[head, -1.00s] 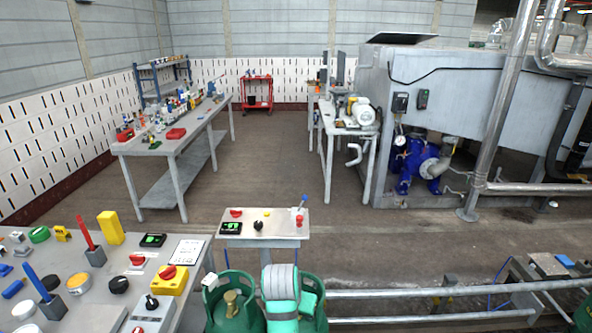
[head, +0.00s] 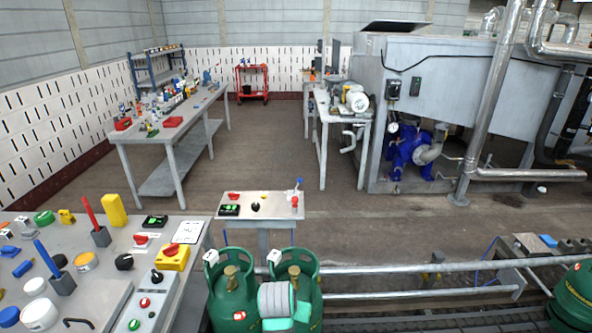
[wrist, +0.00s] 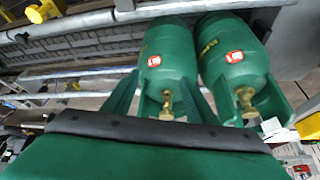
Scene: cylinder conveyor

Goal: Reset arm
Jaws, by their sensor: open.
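My gripper (wrist: 159,80) shows in the wrist view as two dark green fingers, spread apart with nothing held between them. Two green gas cylinders with brass valves stand side by side beyond the fingers: one (wrist: 158,48) on the left and one (wrist: 232,62) on the right. In the head view, the left cylinder (head: 234,305) and the right cylinder (head: 308,262) stand at the bottom centre. My grey and teal arm part covers some of the right one. The fingers are not clear in the head view. I cannot tell whether they touch a cylinder.
A workbench (head: 205,240) with buttons and tools is at the lower left, and a small control stand (head: 275,205) is behind the cylinders. Metal rails (head: 420,295) run to the right, where another green cylinder (head: 575,297) stands. The floor beyond is clear.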

